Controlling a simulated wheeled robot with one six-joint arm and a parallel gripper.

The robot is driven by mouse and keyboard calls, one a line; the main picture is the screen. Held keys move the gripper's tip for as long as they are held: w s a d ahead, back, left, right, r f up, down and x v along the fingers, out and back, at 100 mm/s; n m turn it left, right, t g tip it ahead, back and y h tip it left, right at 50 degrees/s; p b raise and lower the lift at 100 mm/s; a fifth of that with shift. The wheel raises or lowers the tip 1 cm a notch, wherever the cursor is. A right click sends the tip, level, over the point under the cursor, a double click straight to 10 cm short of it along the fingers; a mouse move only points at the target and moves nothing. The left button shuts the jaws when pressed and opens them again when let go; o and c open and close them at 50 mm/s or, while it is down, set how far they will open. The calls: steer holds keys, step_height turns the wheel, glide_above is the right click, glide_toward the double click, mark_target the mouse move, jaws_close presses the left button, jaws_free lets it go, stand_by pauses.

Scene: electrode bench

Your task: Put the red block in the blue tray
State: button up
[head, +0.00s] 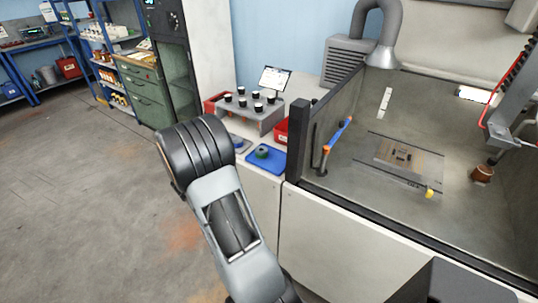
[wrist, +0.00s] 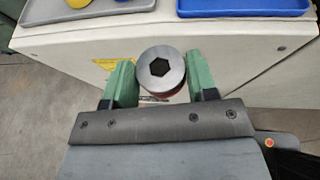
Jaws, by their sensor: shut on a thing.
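My gripper (wrist: 160,88) shows in the wrist view with its green fingers closed on a round piece (wrist: 162,66). The piece has a grey metal top with a dark hexagonal hole, and a little red shows on its lower side. I see no plain red block. The blue tray (wrist: 245,10) is at the top right of the wrist view, beyond the held piece and apart from it. In the head view the blue tray (head: 277,167) lies on the bench's left end with a dark green round thing (head: 262,152) on it. My gripper is hidden there behind my arm.
Behind are a grey rack (head: 265,122) with black-capped pieces and red bins (head: 282,131). A dark-walled enclosure (head: 320,125) stands to the right. Open floor lies left.

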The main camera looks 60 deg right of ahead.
steer(key=s+d+r+m+g+p, duration=0.1)
steer(key=s+d+r+m+g, duration=0.1)
steer(key=s+d+r, duration=0.4)
steer(key=s+d+r+m+g+p, duration=0.1)
steer(key=s+d+r+m+g, duration=0.2)
steer(key=s+d, duration=0.4)
glide_above(276, 164)
step_height(276, 164, down, 4)
steer(key=shift+f, duration=0.1)
steer(key=shift+f+p, duration=0.35)
steer(key=shift+f, duration=1.95)
steer(key=shift+f, duration=0.15)
steer(key=o, duration=0.9)
steer(key=shift+o, duration=0.2)
